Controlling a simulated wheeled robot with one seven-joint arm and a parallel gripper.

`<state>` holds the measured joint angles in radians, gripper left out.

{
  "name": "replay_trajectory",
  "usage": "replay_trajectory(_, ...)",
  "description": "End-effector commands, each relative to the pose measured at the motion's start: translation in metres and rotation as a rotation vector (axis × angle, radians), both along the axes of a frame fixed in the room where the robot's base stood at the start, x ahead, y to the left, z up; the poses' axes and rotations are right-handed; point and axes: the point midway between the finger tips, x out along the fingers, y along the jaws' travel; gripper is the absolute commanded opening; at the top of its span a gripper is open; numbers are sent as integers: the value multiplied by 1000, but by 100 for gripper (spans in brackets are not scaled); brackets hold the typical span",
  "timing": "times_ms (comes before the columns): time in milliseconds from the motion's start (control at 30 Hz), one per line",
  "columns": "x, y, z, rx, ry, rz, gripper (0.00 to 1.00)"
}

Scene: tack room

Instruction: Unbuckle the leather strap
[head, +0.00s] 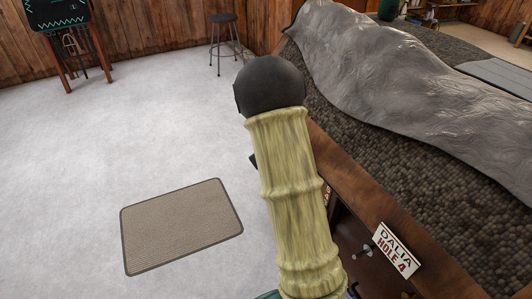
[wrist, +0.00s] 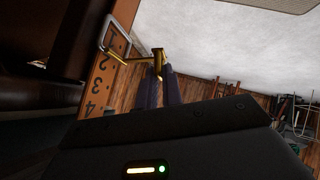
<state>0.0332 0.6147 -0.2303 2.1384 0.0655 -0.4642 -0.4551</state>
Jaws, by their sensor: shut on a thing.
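In the wrist view, a tan leather strap (wrist: 99,78) runs down the left side, marked with the numbers 1, 2, 3 and 4. A silvery squared buckle frame (wrist: 119,35) is at its upper end, near the 1. A thin brass-coloured tongue (wrist: 130,58) reaches from the frame to a brass upright piece (wrist: 158,63). My gripper (wrist: 159,80), with dark purplish fingers, is shut on this brass piece, beside the strap. Whether the tongue sits in a hole is unclear. In the head view, my arm hides the gripper and most of the strap area.
In the head view, a sign (head: 397,250) reads "DALIA HOLE 4" on a wooden stand with a brown edge (head: 359,169). A grey cover (head: 395,65) lies on a dark pebbly surface at right. A mat (head: 181,226) lies on open pale floor; a stool (head: 223,40) stands far back.

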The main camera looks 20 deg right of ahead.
Motion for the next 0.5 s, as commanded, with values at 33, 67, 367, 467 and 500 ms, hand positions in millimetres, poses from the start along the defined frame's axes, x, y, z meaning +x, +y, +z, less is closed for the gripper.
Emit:
replay_trajectory(33, 0, -3, 1, -1, -3, -6, 0)
replay_trajectory(67, 0, -3, 1, -1, -3, -6, 0)
replay_trajectory(367, 0, -4, 1, -2, -3, -7, 21)
replay_trajectory(467, 0, -3, 1, -2, -4, -5, 29)
replay_trajectory(500, 0, -2, 1, -2, -3, -4, 29)
